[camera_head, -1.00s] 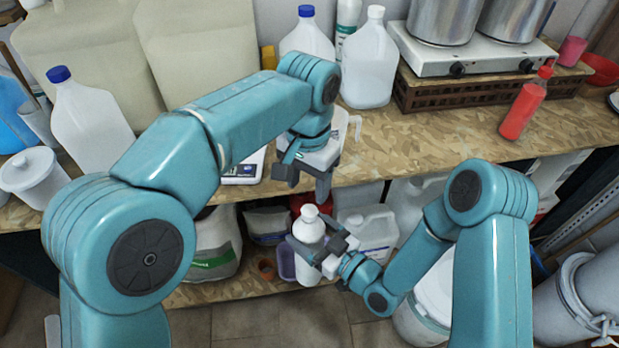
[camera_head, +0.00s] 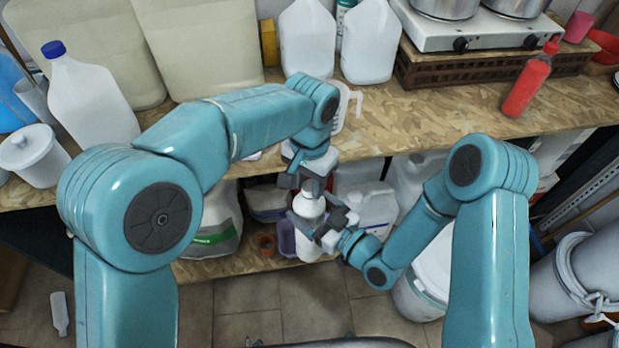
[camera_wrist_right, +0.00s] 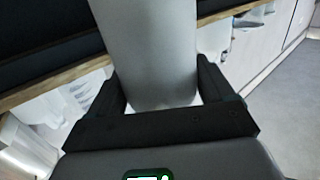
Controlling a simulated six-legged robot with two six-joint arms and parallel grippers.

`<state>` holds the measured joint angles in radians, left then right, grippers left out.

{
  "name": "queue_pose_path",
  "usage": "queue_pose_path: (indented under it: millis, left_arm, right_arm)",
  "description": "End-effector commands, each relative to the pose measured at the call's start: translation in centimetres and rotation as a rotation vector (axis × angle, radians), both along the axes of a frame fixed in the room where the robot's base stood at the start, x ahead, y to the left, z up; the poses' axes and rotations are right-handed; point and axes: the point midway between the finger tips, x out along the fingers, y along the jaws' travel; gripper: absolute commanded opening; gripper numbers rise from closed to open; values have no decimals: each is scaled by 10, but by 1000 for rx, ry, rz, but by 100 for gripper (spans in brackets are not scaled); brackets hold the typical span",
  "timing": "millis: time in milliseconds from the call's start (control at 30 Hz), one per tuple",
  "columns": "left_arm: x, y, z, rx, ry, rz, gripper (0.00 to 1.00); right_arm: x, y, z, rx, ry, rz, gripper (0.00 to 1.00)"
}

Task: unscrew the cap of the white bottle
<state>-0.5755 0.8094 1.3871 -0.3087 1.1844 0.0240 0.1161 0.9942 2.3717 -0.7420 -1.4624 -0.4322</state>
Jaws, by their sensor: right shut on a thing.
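The white bottle (camera_head: 308,212) stands upright in the gap in front of the worktop, held by my right gripper (camera_head: 330,226), whose jaws close around its body. In the right wrist view the bottle body (camera_wrist_right: 150,50) sits between the two fingers of my right gripper (camera_wrist_right: 168,88). My left gripper (camera_head: 312,180) points down right over the bottle's top in the head view. It covers the cap, so I cannot see the cap or whether the left fingers are around it or apart from it.
The wooden worktop (camera_head: 430,125) runs behind the bottle, with white jugs (camera_head: 372,45), a hot plate (camera_head: 480,35) and a red bottle (camera_head: 527,85) on it. A lower shelf (camera_head: 215,268) holds a white jug (camera_head: 372,212) and a sack (camera_head: 213,222) close by.

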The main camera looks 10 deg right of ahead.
Motion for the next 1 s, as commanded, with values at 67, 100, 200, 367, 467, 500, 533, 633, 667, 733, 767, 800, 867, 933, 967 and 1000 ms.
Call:
queue_pose_path:
  millis: [67, 100, 200, 367, 467, 500, 533, 633, 667, 733, 767, 800, 867, 933, 967, 1000]
  left_arm:
    - [0, 0, 0, 0, 0, 0, 8]
    - [0, 0, 1, 0, 0, 0, 0]
    - [0, 0, 1, 0, 0, 0, 0]
    - [0, 0, 1, 1, 0, 22, 0]
    - [0, 0, 1, 1, 0, 22, 0]
    - [0, 0, 1, 1, 0, 23, 0]
    - [0, 0, 1, 1, 0, 22, 0]
    - [0, 0, 1, 1, 0, 22, 0]
    - [0, 0, 1, 1, 0, 22, 0]
    - [0, 0, 1, 1, 0, 22, 0]
    - [0, 0, 1, 1, 0, 22, 0]
    - [0, 0, 1, 1, 0, 22, 0]
    - [0, 0, 1, 1, 0, 22, 0]
    - [0, 0, 1, 1, 0, 22, 0]
    - [0, 0, 2, 0, -1, 22, 0]
    - [0, 0, 2, 0, -1, 22, 0]
  right_arm:
    - [0, 0, 2, 2, -5, 0, 0]
    - [0, 0, 2, 2, -5, 0, 0]
    - [0, 0, 2, 2, -5, 0, 0]
    - [0, 0, 2, 2, -5, 0, 0]
    - [0, 0, 2, 2, -5, 0, 0]
    - [0, 0, 2, 2, -5, 0, 0]
    - [0, 0, 2, 2, -5, 0, 0]
    - [0, 0, 2, 2, -5, 0, 0]
    - [0, 0, 2, 2, -5, 0, 0]
    - [0, 0, 2, 2, -5, 0, 0]
    - [0, 0, 2, 2, -5, 0, 0]
    - [0, 0, 2, 2, -5, 0, 0]
    - [0, 0, 2, 2, -5, 0, 0]
    - [0, 0, 2, 2, -5, 0, 0]
    - [0, 0, 2, 2, -5, 0, 0]
    - [0, 0, 2, 2, -5, 0, 0]
